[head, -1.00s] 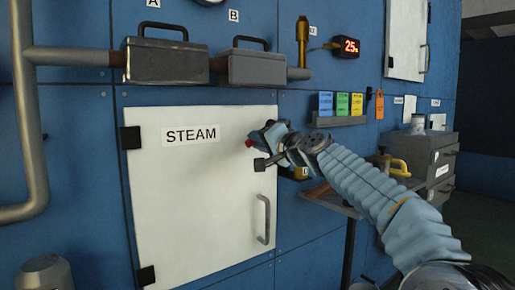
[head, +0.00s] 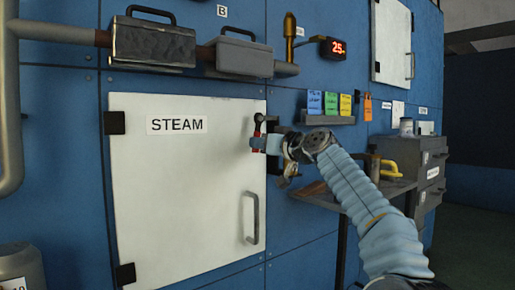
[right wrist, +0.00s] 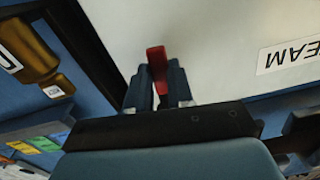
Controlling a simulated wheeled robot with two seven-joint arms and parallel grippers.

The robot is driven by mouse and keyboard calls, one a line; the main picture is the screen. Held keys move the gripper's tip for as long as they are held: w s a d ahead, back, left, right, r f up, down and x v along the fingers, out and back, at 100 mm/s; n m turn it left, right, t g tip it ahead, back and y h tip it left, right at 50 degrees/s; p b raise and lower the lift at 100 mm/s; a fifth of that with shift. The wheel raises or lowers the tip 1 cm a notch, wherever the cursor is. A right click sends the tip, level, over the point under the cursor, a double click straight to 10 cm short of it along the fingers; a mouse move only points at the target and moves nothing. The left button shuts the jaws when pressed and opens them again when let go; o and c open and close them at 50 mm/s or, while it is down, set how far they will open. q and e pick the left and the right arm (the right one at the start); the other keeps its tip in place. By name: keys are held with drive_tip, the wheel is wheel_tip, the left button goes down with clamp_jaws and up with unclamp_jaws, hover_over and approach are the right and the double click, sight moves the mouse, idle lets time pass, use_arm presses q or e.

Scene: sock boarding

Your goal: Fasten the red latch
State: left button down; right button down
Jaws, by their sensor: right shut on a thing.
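The white STEAM door (head: 180,190) sits flat in the blue wall panel and looks closed. The red latch (right wrist: 157,62) shows in the right wrist view as a short red bar between the two fingers, in front of the white door near its edge. In the head view only a small part of its red shows, at the door's upper right edge. My right gripper (head: 258,145) is shut on the red latch; its fingertips (right wrist: 158,88) flank it on both sides. The latch's mount is mostly hidden by the gripper. My left gripper is not in view.
The door handle (head: 250,218) lies below my gripper. Two grey boxes (head: 153,42) on a pipe are above the door. A brass cylinder (head: 289,38) and a red display (head: 338,48) are at upper right. A shelf (head: 370,192) and grey drawers (head: 424,172) stand right.

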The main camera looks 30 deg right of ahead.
drive_tip(key=shift+d+f+n, duration=0.1)
drive_tip(key=shift+d+n, duration=0.4)
drive_tip(key=shift+n, duration=0.3)
drive_tip(key=c, duration=1)
unclamp_jaws()
drive_tip(key=s+b, duration=0.1)
drive_tip(key=s, duration=0.3)
drive_tip(key=s+b, duration=0.2)
drive_tip(key=s, duration=0.3)
drive_tip(key=s+d+b, duration=0.1)
drive_tip(key=s, duration=0.3)
drive_tip(key=shift+s+b, duration=0.35)
drive_tip(key=shift+b, duration=0.05)
